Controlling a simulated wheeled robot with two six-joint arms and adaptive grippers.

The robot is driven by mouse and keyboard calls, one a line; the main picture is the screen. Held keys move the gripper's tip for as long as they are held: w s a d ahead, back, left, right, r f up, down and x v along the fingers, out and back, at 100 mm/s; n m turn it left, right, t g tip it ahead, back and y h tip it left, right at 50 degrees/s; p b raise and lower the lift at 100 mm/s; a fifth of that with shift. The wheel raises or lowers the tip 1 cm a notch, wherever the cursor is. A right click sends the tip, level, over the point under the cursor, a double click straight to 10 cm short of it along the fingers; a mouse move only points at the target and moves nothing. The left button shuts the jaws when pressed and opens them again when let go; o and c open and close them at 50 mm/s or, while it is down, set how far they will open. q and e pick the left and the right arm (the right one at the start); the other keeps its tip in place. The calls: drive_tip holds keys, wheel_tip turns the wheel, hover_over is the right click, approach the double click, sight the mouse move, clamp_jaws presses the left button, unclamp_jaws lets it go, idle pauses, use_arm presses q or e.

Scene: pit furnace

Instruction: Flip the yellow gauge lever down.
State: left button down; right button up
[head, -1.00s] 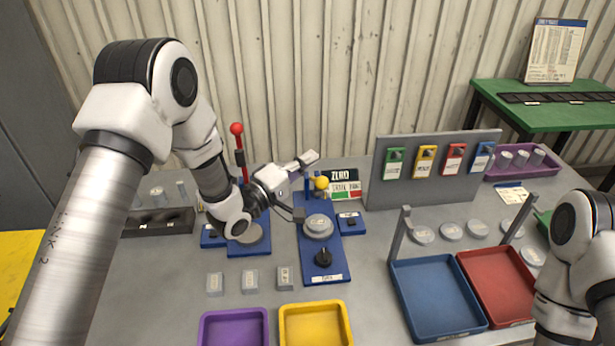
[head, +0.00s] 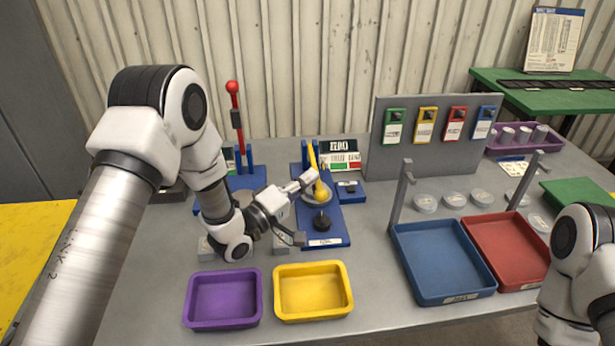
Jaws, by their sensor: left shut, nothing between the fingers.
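The gauge is a blue base (head: 325,239) with a grey round disc, a black knob (head: 322,223) at the front and a blue post at the back. Its yellow lever (head: 314,160) slopes from the top of the post down and toward me, with its yellow ball end (head: 320,190) low over the disc. My left gripper (head: 308,180) is shut and empty, its tip just left of the ball. Whether they touch I cannot tell. The gripper hides part of the disc and base. My right arm shows at the lower right, its gripper out of view.
A red-knobbed lever (head: 233,88) stands on a blue base behind my left arm. Purple (head: 223,298) and yellow (head: 312,291) trays lie in front; blue (head: 440,262) and red (head: 508,252) trays lie right. A grey tag panel (head: 438,164) stands behind.

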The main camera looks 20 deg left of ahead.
use_arm(q)
drive_tip(key=shift+f, duration=0.25)
idle(0.3)
wheel_tip(320, 180, up, 10)
idle(0.4)
